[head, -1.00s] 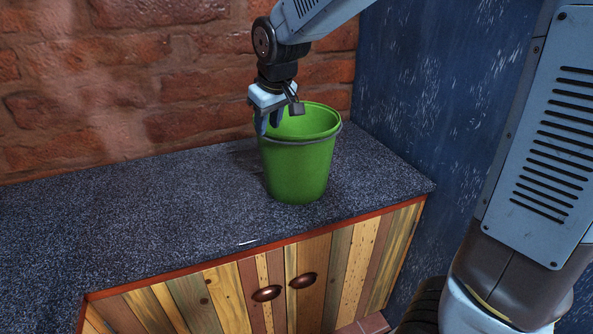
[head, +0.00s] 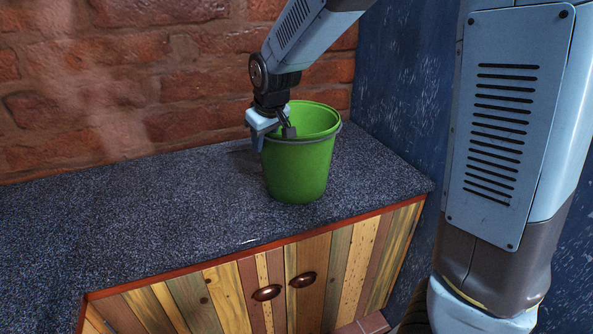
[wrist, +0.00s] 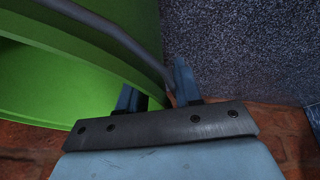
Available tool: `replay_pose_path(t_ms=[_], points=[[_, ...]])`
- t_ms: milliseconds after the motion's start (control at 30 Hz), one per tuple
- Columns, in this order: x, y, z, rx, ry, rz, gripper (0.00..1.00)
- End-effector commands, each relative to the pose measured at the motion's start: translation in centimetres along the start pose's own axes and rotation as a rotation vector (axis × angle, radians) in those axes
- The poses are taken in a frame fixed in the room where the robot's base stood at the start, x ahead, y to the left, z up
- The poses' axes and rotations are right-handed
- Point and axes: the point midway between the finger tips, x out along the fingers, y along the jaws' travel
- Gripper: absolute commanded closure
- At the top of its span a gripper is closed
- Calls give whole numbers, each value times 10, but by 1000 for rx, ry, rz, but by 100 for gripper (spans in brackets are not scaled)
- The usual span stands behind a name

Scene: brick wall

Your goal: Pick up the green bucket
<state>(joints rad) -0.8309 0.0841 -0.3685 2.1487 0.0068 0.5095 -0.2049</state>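The green bucket (head: 300,170) stands upright on the dark speckled counter (head: 150,210), near its right end. A grey band or handle runs around it just below the rim. My gripper (head: 267,141) is at the left side of the bucket's rim, pointing down. In the wrist view, the gripper's fingers (wrist: 155,76) stand apart, one inside the bucket (wrist: 50,85) and one outside, with the rim and grey band between them. The gripper looks open; firm contact cannot be made out. In the head view the inner finger is mostly hidden.
A brick wall (head: 110,90) stands behind the counter and a blue wall (head: 400,100) to the right. Wooden cabinet doors (head: 230,295) with dark handles are below. The counter left of the bucket is clear, apart from a small light mark near the front edge.

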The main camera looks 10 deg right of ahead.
Motion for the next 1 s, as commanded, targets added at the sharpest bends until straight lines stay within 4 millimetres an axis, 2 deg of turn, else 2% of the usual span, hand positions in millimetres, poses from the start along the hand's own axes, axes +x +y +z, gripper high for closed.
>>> replay_pose_path(t_ms=[33, 367, 1000], points=[[0, 0, 0, 0, 0, 0, 68], [0, -1, 0, -1, 0, 0, 100], [0, -1, -1, -2, 1, -1, 100]])
